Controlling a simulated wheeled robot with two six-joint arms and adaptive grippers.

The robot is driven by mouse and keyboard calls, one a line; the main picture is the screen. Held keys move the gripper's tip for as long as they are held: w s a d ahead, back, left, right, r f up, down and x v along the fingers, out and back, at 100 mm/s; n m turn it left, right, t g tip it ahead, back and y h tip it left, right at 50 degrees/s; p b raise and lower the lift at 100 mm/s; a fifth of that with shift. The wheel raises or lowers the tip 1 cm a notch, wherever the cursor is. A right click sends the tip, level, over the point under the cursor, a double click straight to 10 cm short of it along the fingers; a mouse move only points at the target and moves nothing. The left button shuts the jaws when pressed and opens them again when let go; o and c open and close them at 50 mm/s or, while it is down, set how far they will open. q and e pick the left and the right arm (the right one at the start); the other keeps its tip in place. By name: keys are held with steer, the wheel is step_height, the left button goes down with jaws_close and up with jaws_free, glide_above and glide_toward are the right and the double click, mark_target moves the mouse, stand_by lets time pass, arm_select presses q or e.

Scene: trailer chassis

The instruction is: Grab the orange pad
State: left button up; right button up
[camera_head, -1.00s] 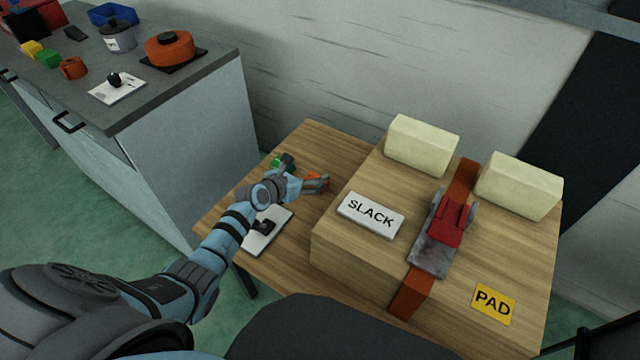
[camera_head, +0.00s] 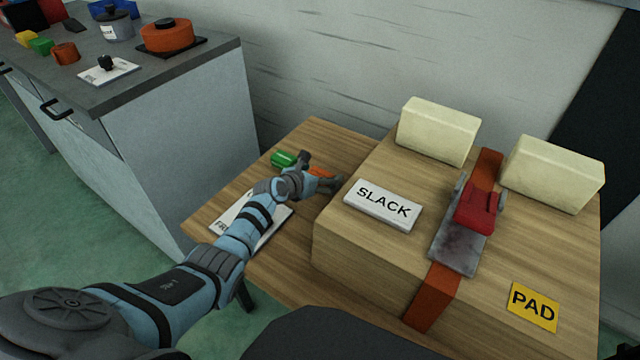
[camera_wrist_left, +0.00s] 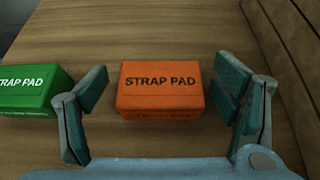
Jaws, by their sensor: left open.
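The orange pad (camera_wrist_left: 160,88), a block marked STRAP PAD, lies on the wooden table. In the left wrist view it sits between the two fingers of my left gripper (camera_wrist_left: 160,105), with a gap on each side. In the head view only part of the orange pad (camera_head: 320,171) shows past my left gripper (camera_head: 322,184). My left gripper is open and empty. A green pad (camera_wrist_left: 32,90), also marked STRAP PAD, lies just left of the left finger; it also shows in the head view (camera_head: 284,159). My right gripper is out of view.
A wooden block (camera_head: 365,255) rises close to the right, with a SLACK card (camera_head: 383,204), an orange strap (camera_head: 432,300), a red-handled buckle (camera_head: 478,209) and a yellow PAD card (camera_head: 533,306). A white card (camera_head: 228,225) lies under my left arm.

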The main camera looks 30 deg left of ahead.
arm_select(q)
steer(key=shift+r, duration=0.15)
steer(key=c, duration=1.3)
